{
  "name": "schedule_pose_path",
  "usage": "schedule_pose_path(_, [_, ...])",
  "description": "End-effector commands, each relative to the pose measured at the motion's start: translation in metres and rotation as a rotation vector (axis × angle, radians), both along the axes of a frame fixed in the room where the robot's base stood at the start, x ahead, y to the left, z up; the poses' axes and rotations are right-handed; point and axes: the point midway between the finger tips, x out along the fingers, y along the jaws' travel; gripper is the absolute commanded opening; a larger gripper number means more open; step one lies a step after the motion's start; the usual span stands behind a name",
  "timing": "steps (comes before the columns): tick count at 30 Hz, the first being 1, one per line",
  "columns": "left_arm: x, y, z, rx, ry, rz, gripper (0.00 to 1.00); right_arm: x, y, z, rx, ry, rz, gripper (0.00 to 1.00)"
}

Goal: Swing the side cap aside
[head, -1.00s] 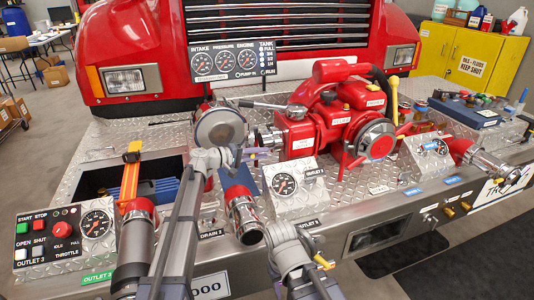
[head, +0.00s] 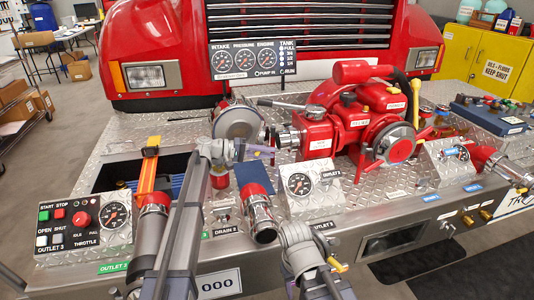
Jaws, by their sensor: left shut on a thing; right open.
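The side cap (head: 236,122) is a round silver disc left of the red pump (head: 345,125). Its flat face is turned toward me, and it stands apart from the pump's chrome side inlet (head: 286,137). My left gripper (head: 255,150) is at the cap's lower right edge and is shut on it. The exact grip is small and partly hidden by my gripper. My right gripper (head: 335,265) is open and empty, low in front of the bumper, below the small gauge panel (head: 302,186).
A control box (head: 85,220) with buttons and a chrome hose end (head: 152,220) stand at left. A chrome outlet with a red collar (head: 260,215) stands below the cap. A gauge board (head: 252,60) rises behind. A grey lever (head: 278,104) reaches left from the pump.

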Motion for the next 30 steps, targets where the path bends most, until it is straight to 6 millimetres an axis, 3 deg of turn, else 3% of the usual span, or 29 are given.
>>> schedule_pose_path(1, [-0.001, 0.0, -0.001, 0.002, 0.001, -0.001, 0.21, 0.0, 0.0, 0.0, 0.0, 0.0, 0.0, 0.5])
schedule_pose_path(9, [0.0, 0.0, 0.0, 0.001, 0.0, 0.0, 0.5, 0.0, 0.0, 0.0, 0.0, 0.0, 0.0, 0.5])
schedule_pose_path(18, [-0.001, 0.005, 0.001, 0.001, 0.001, 0.002, 0.5, 0.0, 0.0, 0.001, 0.0, 0.0, 0.0, 0.5])
schedule_pose_path(30, [-0.012, 0.062, 0.012, 0.001, 0.001, 0.003, 0.5, 0.0, 0.0, 0.012, 0.0, 0.0, 0.0, 0.5])
